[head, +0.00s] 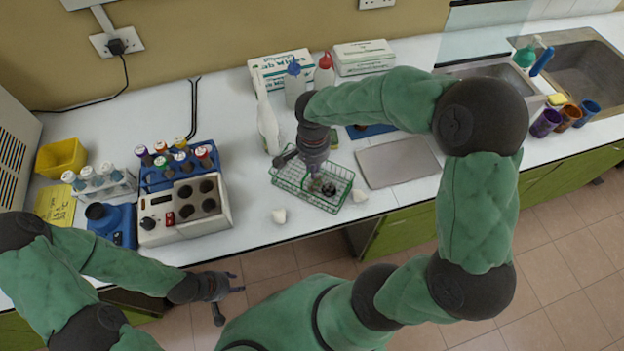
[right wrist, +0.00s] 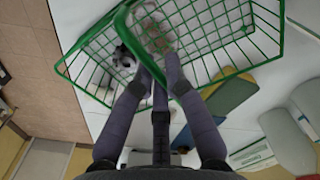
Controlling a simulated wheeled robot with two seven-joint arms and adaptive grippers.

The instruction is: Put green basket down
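The green wire basket (head: 290,186) is at the front of the white counter in the head view, with one corner near the front edge. I cannot tell whether its bottom touches the counter. A small dark round thing (head: 328,189) shows within its outline. My right gripper (head: 315,172) points down over the basket's middle. In the right wrist view its fingers (right wrist: 162,78) close together at a green bar of the basket (right wrist: 262,45); the exact contact is partly hidden. My left gripper (head: 232,292) is open and empty, low in front of the counter over the floor.
A grey tray (head: 397,162) lies right of the basket. Bottles (head: 268,125) and boxes (head: 280,67) stand behind. A block heater (head: 185,211) and tube racks are left. The sink (head: 585,70) is far right.

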